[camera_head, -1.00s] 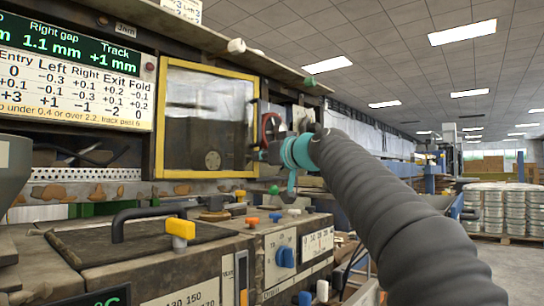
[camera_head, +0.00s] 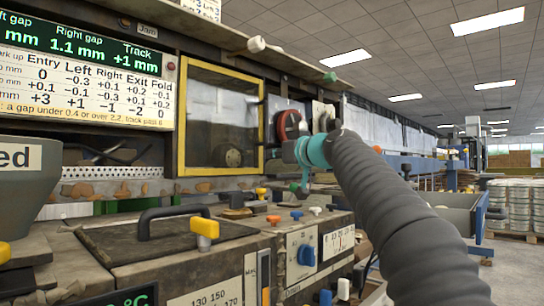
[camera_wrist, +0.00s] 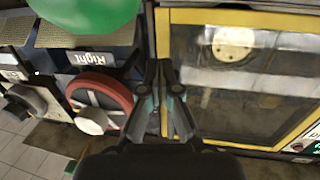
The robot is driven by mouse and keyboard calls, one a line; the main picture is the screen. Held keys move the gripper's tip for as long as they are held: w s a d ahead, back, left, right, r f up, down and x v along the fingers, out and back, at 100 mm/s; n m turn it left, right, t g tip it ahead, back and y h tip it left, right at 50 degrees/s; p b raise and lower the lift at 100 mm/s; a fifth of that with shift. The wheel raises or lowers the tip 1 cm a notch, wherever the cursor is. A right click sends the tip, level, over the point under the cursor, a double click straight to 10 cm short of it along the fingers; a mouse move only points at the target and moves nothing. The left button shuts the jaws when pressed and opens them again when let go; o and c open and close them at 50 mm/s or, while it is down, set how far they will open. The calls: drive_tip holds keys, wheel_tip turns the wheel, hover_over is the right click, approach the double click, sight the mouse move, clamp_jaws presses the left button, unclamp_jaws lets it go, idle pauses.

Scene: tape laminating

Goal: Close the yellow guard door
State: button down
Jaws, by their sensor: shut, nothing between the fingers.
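The yellow-framed guard door (camera_head: 218,115), with a see-through pane, sits upright on the machine front, right of the readout board. Its frame looks nearly in line with the machine face; I cannot tell whether it is fully flush. In the wrist view the door (camera_wrist: 240,85) fills the right half, a round disc showing through its pane. My gripper (camera_wrist: 168,68) is shut and empty, with its fingers over or in front of the yellow upright on the door's left side in that view. Contact cannot be told. In the head view the fingers are mostly hidden behind the teal wrist.
A red handwheel (camera_head: 289,124) stands right of the door; it also shows in the wrist view (camera_wrist: 100,90). A green ball (camera_wrist: 92,12) is close to the wrist camera. A bench with a black handle (camera_head: 172,218) and knobs lies below. Pallet goods (camera_head: 510,207) stand far right.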

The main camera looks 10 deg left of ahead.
drive_tip(key=w+d+b+v, duration=0.1)
drive_tip(key=b+v, duration=0.3)
drive_tip(key=v, duration=0.9)
drive_tip(key=shift+w+d, duration=0.35)
drive_tip(key=shift+d, duration=0.2)
